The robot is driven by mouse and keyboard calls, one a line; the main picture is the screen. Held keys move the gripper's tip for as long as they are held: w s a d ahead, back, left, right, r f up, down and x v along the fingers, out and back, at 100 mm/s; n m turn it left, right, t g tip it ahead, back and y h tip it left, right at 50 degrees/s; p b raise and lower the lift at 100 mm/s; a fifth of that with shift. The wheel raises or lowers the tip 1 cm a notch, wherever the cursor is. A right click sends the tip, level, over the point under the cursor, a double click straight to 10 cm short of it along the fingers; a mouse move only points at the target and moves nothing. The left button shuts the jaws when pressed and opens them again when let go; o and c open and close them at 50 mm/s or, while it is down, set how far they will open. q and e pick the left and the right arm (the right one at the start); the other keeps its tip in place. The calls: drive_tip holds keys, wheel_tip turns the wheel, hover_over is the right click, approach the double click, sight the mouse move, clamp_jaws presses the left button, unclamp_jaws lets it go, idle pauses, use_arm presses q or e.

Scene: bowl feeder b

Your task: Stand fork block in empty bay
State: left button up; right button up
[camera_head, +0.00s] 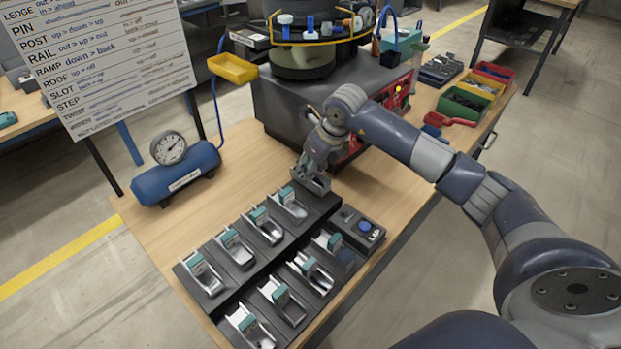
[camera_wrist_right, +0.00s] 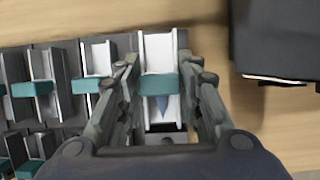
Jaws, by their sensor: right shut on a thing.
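The dark rack (camera_head: 262,268) lies on the bench with two rows of bays. Most bays hold pale metal channel shapes with teal bands. My right gripper (camera_head: 314,178) is just behind the right end of the back row. It is shut on the fork block (camera_head: 320,184), a grey piece with an opening, mostly hidden by the fingers. In the right wrist view my fingers (camera_wrist_right: 158,88) flank pale walls, a teal band and a blue pointed mark; I cannot tell block from bay behind it. Which bay is empty is unclear. My left gripper is out of view.
A dark box with a blue button (camera_head: 366,229) stands right of the rack. The bowl feeder base (camera_head: 283,104) rises behind. A blue tank with a gauge (camera_head: 177,172) stands left. Coloured bins (camera_head: 467,101) are at the far right. Bare bench lies left of the rack.

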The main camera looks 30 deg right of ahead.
drive_tip(key=shift+w+f+b, duration=0.1)
drive_tip(key=shift+f+b, duration=0.9)
drive_tip(key=shift+f, duration=0.7)
drive_tip(key=shift+f, duration=0.1)
drive_tip(key=o, duration=1.2)
drive_tip(key=shift+o, duration=0.2)
drive_tip(key=shift+d+r, duration=0.1)
drive_tip(key=shift+r, duration=0.25)
drive_tip(key=b+v, duration=0.1)
drive_tip(key=v, duration=1)
drive_tip(key=shift+s+r, duration=0.2)
drive_tip(key=shift+s, duration=0.1)
